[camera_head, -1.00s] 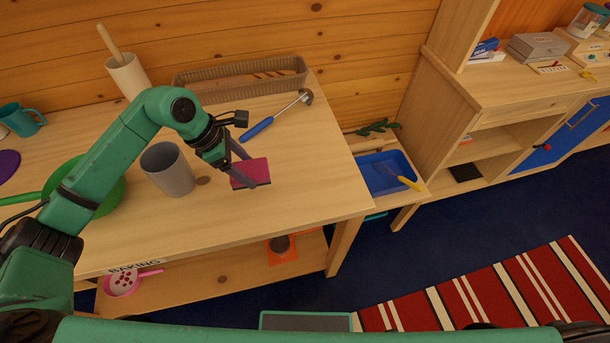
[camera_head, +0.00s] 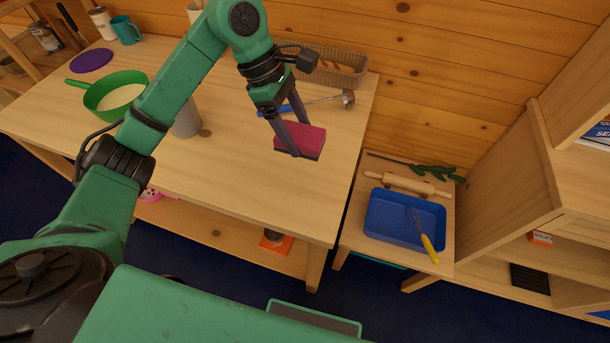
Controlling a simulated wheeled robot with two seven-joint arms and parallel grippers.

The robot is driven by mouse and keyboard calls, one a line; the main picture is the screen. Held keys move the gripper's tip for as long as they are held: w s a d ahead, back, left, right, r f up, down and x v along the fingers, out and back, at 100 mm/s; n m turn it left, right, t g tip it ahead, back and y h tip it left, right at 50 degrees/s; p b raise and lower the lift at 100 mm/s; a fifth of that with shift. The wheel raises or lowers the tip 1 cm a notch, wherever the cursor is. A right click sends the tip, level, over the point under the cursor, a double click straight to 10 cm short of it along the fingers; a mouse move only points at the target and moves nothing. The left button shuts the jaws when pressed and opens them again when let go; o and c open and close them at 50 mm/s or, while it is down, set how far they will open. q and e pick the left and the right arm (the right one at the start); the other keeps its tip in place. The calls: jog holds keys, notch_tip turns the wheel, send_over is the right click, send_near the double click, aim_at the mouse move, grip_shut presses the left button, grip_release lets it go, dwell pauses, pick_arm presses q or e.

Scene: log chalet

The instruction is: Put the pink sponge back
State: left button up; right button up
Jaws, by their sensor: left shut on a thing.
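The pink sponge (camera_head: 302,139) is a flat pink block with a dark underside. My left gripper (camera_head: 292,150) is shut on it, with the fingers on either side of the block. It is over the right part of the wooden table (camera_head: 250,190); I cannot tell exactly how high above the top it is. The blue tray (camera_head: 385,221) lies on a lower wooden stand to the right, with a yellow-handled whisk (camera_head: 425,242) in it. My right gripper is not in view.
A grey cup (camera_head: 187,122), a green pan (camera_head: 112,97) and a blue-handled ladle (camera_head: 325,100) are on the table. A basket (camera_head: 345,73) stands at its back. A rolling pin (camera_head: 405,184) lies behind the tray. Wooden shelves (camera_head: 500,170) stand at right.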

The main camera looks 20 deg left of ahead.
pick_arm(q)
notch_tip(320, 180, down, 14)
jog(key=p, duration=0.3)
jog(key=shift+d, duration=0.1)
jog(key=shift+f, duration=0.35)
jog(key=shift+f+b, duration=0.15)
jog(key=shift+b, duration=0.15)
jog(key=o, duration=1.3)
jog(key=shift+c, duration=0.2)
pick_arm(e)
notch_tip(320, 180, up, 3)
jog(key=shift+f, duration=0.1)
